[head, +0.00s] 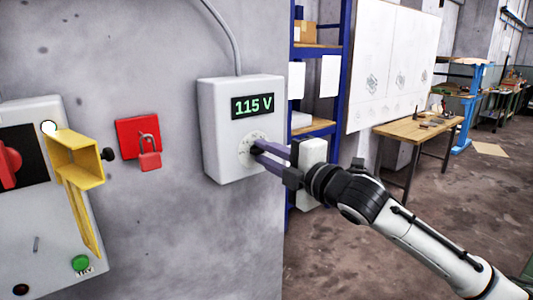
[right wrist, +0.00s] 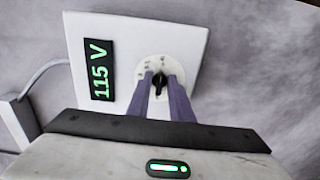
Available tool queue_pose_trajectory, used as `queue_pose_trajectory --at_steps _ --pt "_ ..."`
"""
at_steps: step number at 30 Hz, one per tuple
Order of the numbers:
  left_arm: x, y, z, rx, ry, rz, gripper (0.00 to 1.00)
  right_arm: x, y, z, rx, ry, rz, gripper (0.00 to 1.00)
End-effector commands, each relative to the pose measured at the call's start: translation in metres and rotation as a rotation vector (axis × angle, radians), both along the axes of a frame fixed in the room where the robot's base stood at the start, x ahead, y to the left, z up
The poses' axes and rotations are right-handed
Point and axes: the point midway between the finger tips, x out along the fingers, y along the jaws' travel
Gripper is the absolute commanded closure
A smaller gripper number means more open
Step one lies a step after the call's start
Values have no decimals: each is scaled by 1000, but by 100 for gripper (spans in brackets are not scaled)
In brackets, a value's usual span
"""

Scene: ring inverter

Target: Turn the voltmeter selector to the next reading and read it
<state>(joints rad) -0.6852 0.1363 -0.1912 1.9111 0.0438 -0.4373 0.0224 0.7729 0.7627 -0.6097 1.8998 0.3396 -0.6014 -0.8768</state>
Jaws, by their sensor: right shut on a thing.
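The voltmeter (head: 222,150) is a white box on the grey wall. Its display (head: 252,106) reads 115 V in green, and it shows sideways in the right wrist view (right wrist: 98,70). Below the display is a round pale dial with a black selector knob (right wrist: 159,82). My right gripper (head: 257,149) reaches in from the right with its purple fingers at the dial. In the right wrist view the fingertips are on either side of the knob, shut on it. The fingers hide part of the dial, and its small markings are too small to read. My left gripper is not in view.
On the left is a grey panel (head: 30,235) with a red switch, a yellow bracket (head: 78,158) jutting out and a green button (head: 81,263). A red padlock (head: 149,158) hangs on a red plate. Right of the wall edge are a blue shelf and a wooden workbench (head: 420,129).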

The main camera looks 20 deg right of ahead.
Motion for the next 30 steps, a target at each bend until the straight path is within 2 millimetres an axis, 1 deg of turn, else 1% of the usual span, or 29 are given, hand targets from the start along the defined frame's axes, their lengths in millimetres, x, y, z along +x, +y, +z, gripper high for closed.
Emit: queue_pose_trajectory --at_steps 5,6,14,18,20,30 --pt "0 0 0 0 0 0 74 0 0 -1 1 3 1 100" --pt "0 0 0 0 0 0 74 0 0 -1 1 3 1 74" --pt "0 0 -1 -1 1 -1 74 0 0 0 0 1 1 74" --pt "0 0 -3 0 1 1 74 -7 -3 -1 -1 1 -1 74" --pt "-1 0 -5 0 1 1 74 -14 -6 -2 -3 -1 0 74" --pt "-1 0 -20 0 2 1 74 -76 -27 -4 -5 3 1 74"
